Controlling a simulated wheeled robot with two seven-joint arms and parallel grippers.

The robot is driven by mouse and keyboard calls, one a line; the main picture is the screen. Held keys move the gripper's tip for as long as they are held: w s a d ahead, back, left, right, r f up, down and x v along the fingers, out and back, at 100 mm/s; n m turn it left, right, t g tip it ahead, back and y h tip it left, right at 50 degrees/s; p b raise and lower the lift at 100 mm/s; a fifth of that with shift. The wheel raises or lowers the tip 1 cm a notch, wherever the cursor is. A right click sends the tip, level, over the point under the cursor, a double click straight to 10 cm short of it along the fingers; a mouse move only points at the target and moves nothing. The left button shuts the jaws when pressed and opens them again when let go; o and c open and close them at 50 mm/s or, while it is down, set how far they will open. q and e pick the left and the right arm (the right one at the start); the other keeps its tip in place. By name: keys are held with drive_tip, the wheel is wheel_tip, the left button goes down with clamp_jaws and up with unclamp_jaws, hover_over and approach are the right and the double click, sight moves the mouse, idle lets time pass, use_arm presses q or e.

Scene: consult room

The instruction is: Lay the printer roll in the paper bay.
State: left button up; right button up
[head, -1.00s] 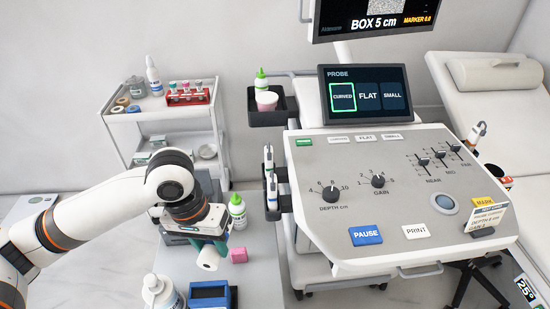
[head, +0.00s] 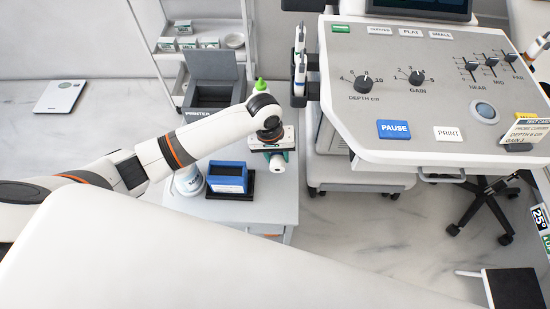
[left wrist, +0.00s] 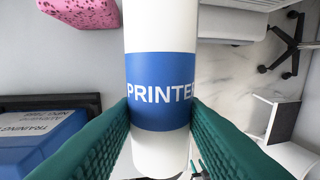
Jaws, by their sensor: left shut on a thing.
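My left gripper (head: 277,156) is shut on the printer roll (head: 278,166), a white cylinder held near the right edge of the small table. My right gripper is out of view.
A blue box (head: 227,178) on a dark base and a white bottle (head: 188,181) stand left of the gripper. A pink block (left wrist: 80,12) shows in the wrist view. The ultrasound console (head: 400,140) borders the right side.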

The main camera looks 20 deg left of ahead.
use_arm(q)
drive_tip(key=shift+f+b, duration=0.35)
drive_tip(key=shift+f, duration=2.5)
drive_tip(key=shift+f, duration=0.1)
drive_tip(key=o, duration=1.1)
drive_tip(key=shift+c, duration=0.2)
